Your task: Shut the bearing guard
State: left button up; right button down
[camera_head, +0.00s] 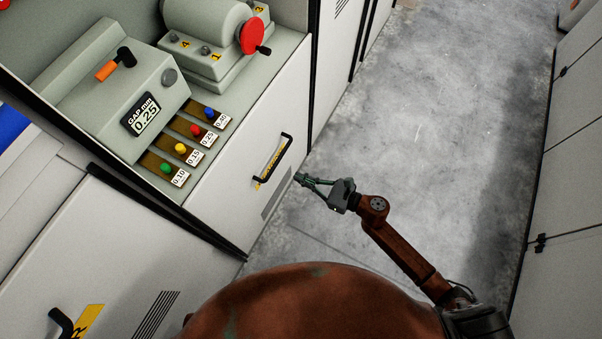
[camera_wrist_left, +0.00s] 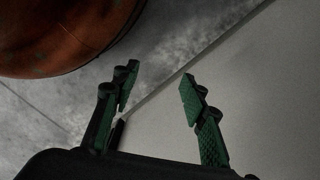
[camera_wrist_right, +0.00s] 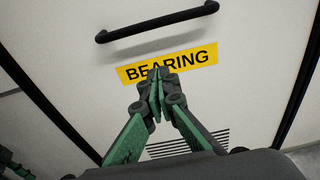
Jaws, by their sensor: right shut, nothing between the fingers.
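The bearing guard (camera_head: 228,192) is a pale panel with a black bar handle (camera_head: 284,150) and a yellow label. In the right wrist view the panel (camera_wrist_right: 240,100) shows the handle (camera_wrist_right: 160,22) above the label reading BEARING (camera_wrist_right: 200,57). I cannot tell whether the panel is fully flush. My right gripper (camera_head: 299,179) is shut and empty, just right of the handle in the head view; its closed tips (camera_wrist_right: 157,78) overlap the label, below the handle. My left gripper (camera_wrist_left: 155,88) is open and empty, seen only in the left wrist view.
Above the guard, a ledge holds a gap gauge box (camera_head: 120,95) with an orange-tipped lever, several coloured knobs, and a roller housing with a red disc (camera_head: 252,36). Another handled panel (camera_head: 90,250) stands lower left. Grey floor (camera_head: 430,110) is free to the right, before pale cabinets (camera_head: 570,190).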

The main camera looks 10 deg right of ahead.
aim_at(268, 161)
jog(key=b+x, duration=0.1)
jog(key=x, duration=0.7)
jog(key=shift+f+b, duration=0.15)
jog(key=shift+b, duration=0.15)
jog(key=r, duration=0.3)
jog(key=shift+s+d+p, duration=0.2)
jog(key=shift+d+p, duration=0.15)
jog(key=shift+p, duration=0.05)
pick_arm(q)
jog(key=shift+w+d+r, duration=0.15)
jog(key=shift+w+r, duration=0.05)
jog(key=shift+r, duration=0.3)
jog(key=shift+w+d+r, duration=0.1)
jog(key=shift+w+r, duration=0.05)
jog(key=shift+r, duration=0.35)
pick_arm(e)
jog(key=shift+s+d+r, duration=0.1)
jog(key=shift+r, duration=0.5)
